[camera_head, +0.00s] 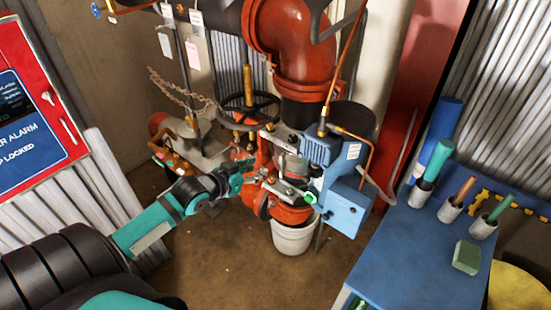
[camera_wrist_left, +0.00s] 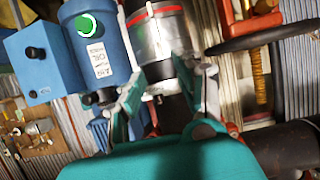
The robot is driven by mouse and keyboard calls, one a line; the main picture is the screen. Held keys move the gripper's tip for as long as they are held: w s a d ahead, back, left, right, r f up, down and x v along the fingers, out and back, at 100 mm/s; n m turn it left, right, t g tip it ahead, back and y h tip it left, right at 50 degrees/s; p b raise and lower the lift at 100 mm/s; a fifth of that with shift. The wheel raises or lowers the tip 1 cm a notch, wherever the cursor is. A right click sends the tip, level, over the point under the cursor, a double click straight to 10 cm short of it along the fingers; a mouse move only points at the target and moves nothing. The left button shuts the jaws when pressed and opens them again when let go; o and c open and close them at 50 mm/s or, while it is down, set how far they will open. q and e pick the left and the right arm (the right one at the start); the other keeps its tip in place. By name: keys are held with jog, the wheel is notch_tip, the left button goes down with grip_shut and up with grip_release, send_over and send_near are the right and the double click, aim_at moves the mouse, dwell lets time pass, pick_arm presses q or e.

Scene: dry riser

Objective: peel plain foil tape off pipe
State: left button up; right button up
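In the left wrist view, a silvery band, seemingly the foil tape (camera_wrist_left: 160,38), wraps the pipe and has a red line across it. My left gripper (camera_wrist_left: 165,78) has its two fingers apart, one on each side of the pipe's dark lower part. A small pale piece shows between the fingers; I cannot tell whether it is loose tape or whether a finger touches it. In the head view, my left gripper (camera_head: 246,172) reaches in from the left to the red valve and pipe group, and the tape is hard to make out there. My right gripper is not in view.
A black handwheel (camera_head: 250,108) is behind. A blue bench (camera_head: 420,260) with tools in holders and a green block (camera_head: 466,257) is at right. A red alarm cabinet (camera_head: 35,100) is at left.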

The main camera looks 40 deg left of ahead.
aim_at(281, 160)
pick_arm(q)
jog(key=a+x, duration=0.1)
jog(key=x, duration=1)
jog(key=shift+d+p, duration=0.4)
jog(key=shift+d, duration=0.05)
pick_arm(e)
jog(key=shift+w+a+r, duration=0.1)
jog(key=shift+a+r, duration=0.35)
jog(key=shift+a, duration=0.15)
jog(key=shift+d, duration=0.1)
pick_arm(q)
grip_shut()
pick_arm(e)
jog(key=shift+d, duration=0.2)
pick_arm(q)
jog(key=shift+s+p, duration=0.15)
jog(key=shift+p, duration=0.15)
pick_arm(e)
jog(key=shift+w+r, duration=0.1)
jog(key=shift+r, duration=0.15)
